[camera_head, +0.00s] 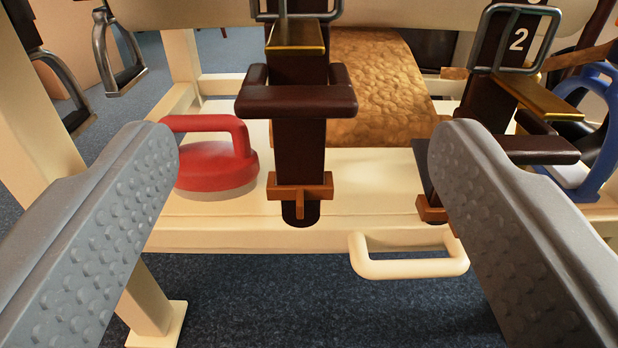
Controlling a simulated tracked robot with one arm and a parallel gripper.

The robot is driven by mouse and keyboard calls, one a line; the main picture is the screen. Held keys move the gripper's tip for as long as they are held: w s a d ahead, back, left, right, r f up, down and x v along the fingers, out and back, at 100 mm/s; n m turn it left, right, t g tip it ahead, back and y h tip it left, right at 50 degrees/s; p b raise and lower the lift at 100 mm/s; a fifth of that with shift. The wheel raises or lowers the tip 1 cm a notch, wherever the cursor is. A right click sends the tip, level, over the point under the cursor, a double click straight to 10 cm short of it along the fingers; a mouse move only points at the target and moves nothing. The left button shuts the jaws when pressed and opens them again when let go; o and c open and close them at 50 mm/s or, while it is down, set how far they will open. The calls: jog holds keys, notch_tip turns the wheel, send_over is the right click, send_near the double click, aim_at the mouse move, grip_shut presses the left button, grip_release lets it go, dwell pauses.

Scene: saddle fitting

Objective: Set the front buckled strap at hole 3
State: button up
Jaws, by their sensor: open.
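My gripper (300,155) is open, with one grey dimpled finger at each side of the picture and nothing between them. A dark brown strap (299,150) hangs upright beyond the gap, near the middle. It has a metal buckle (296,10) at the top edge, a brass-edged block below it, a wide dark crosspiece (297,101) and a lighter brown piece (300,190) near its lower end. A second dark strap (492,40) at the upper right has a metal buckle framing a white "2". My right finger hides part of it. I cannot tell which strap is the front one.
A red handled weight (215,168) stands on the cream stand (345,207), left of the middle strap. A cream handle (408,262) juts out below. Metal stirrups (122,55) hang at upper left. A tan textured panel (378,95) lies behind, and a blue object (603,125) stands far right.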

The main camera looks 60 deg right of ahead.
jog(key=shift+p+v, duration=0.3)
jog(key=shift+v, duration=1.75)
